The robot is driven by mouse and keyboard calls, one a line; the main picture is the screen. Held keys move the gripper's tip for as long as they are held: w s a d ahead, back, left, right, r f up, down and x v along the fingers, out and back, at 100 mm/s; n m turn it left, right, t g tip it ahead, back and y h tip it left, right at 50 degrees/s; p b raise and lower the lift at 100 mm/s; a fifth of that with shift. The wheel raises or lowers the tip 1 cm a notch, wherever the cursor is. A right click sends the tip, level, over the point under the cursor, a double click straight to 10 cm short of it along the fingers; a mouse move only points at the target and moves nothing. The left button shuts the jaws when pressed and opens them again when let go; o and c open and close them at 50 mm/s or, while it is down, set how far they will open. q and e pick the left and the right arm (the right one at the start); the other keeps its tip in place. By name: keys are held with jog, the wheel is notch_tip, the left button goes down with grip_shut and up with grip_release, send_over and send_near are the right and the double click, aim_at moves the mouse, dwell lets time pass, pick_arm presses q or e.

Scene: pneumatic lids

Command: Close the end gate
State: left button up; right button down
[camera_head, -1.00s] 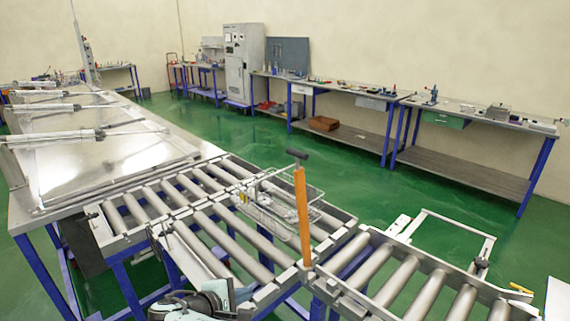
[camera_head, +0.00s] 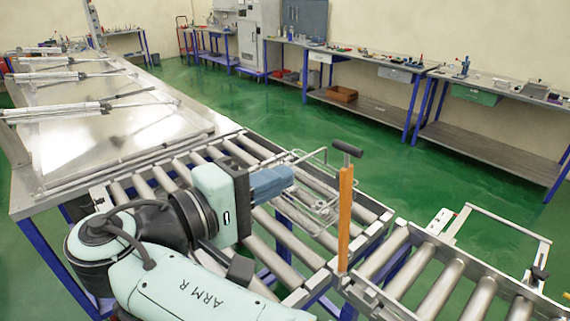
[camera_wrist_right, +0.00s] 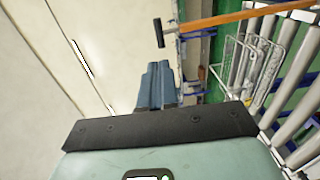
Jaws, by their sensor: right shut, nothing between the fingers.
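An upright orange bar (camera_head: 345,215) with a black cross handle (camera_head: 347,149) on top stands at the end of the roller conveyor; it looks like the end gate, standing open. It also shows in the right wrist view (camera_wrist_right: 235,18), its black handle (camera_wrist_right: 159,33) above the fingers. My right gripper (camera_head: 288,180) has its blue fingers shut and empty, left of the bar and a little below its handle. In the right wrist view, the fingers (camera_wrist_right: 155,68) point toward the handle, with a gap between. My left gripper is not in view.
A wire basket (camera_head: 302,208) sits on the conveyor (camera_head: 262,228) behind my gripper. A second roller conveyor (camera_head: 440,290) lies to the right, with a pale metal frame (camera_head: 505,220) beside it. A metal table with clear lids (camera_head: 120,135) stands at left.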

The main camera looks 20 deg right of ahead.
aim_at(345, 150)
jog(key=x, duration=1.2)
jog(key=shift+d, duration=0.15)
